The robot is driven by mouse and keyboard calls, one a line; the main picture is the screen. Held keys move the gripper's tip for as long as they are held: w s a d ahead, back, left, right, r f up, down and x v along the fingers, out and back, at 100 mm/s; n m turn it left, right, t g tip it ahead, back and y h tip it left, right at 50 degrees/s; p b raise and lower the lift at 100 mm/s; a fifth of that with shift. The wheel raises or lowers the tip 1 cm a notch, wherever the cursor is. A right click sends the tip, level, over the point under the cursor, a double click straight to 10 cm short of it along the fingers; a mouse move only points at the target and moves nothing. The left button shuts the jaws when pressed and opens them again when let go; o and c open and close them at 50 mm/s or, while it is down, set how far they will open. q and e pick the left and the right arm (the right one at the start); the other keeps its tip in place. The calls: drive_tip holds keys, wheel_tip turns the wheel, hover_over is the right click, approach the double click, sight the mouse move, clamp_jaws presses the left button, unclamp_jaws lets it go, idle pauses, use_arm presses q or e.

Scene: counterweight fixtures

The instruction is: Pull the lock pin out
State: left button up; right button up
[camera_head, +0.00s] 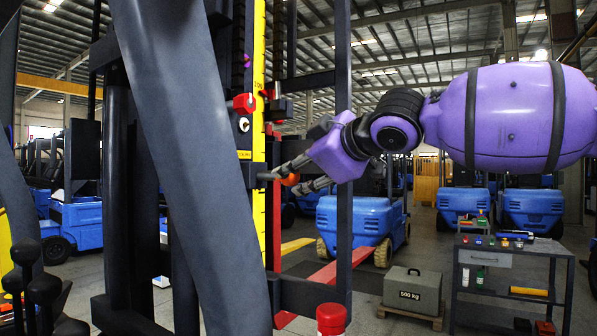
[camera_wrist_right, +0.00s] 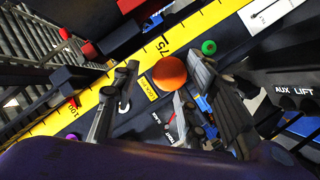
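The lock pin shows as an orange ball knob (camera_head: 291,180) at the dark mast beside a yellow scale. In the right wrist view the orange knob (camera_wrist_right: 169,73) is near the middle, next to a small yellow label (camera_wrist_right: 147,88). My right gripper (camera_head: 298,177) reaches in from the right with its fingers on either side of the knob. In the right wrist view the right gripper (camera_wrist_right: 165,78) is open, with a gap visible between the knob and each finger. The pin's shaft is mostly hidden. My left gripper is not in view.
A red knob (camera_head: 244,103) and a dial (camera_head: 243,125) sit on the mast above the pin. A dark slanted post (camera_head: 195,150) crosses the foreground. A 500 kg block (camera_head: 411,291) and a tool cart (camera_head: 510,280) stand at the right. Blue forklifts (camera_head: 360,222) stand behind.

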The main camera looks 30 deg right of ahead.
drive_tip(key=shift+f, duration=0.15)
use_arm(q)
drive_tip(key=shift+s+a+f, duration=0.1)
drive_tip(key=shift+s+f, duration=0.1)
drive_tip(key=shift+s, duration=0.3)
use_arm(e)
drive_tip(key=v, duration=1.2)
idle(0.3)
drive_tip(key=shift+d, duration=0.1)
drive_tip(key=shift+s, duration=0.1)
idle(0.3)
